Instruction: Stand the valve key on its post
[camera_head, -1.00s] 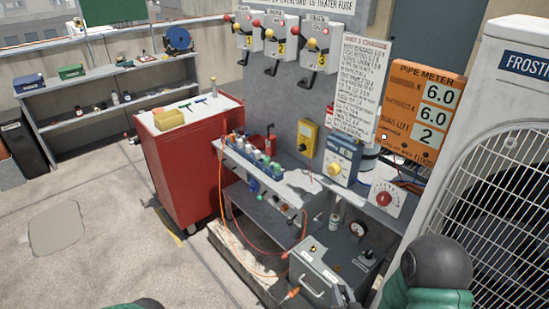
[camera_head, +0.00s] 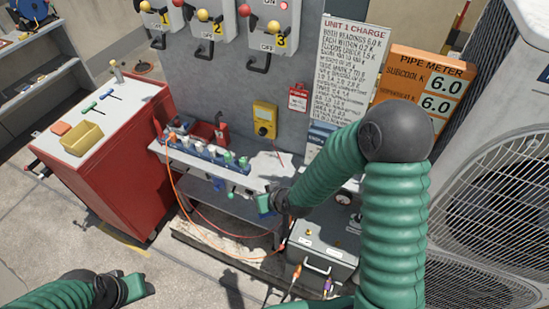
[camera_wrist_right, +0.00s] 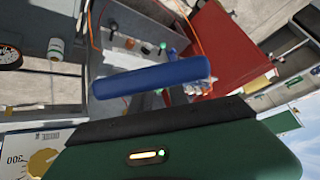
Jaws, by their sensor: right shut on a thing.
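My right gripper (camera_head: 266,203) is in front of the grey shelf bench, at the end of my bent right arm. In the right wrist view a blue bar (camera_wrist_right: 152,76) lies across the space ahead of the green housing, and my right gripper is shut on it. I cannot tell whether this bar is the valve key's handle; its lower part is hidden. Two T-shaped tools, one green (camera_head: 88,107) and one blue (camera_head: 106,94), are on the red cart's top. A brass post (camera_head: 117,71) stands at the cart's far corner. My left gripper (camera_head: 136,287) is low at left; its jaws are unclear.
The red cart (camera_head: 120,165) stands left of the bench (camera_head: 180,153), with a yellow tray (camera_head: 82,139) on its top. Several coloured bottles line the bench. A grey case (camera_head: 322,262) is below my right arm. A condenser (camera_head: 490,170) stands close at right. Floor at left is clear.

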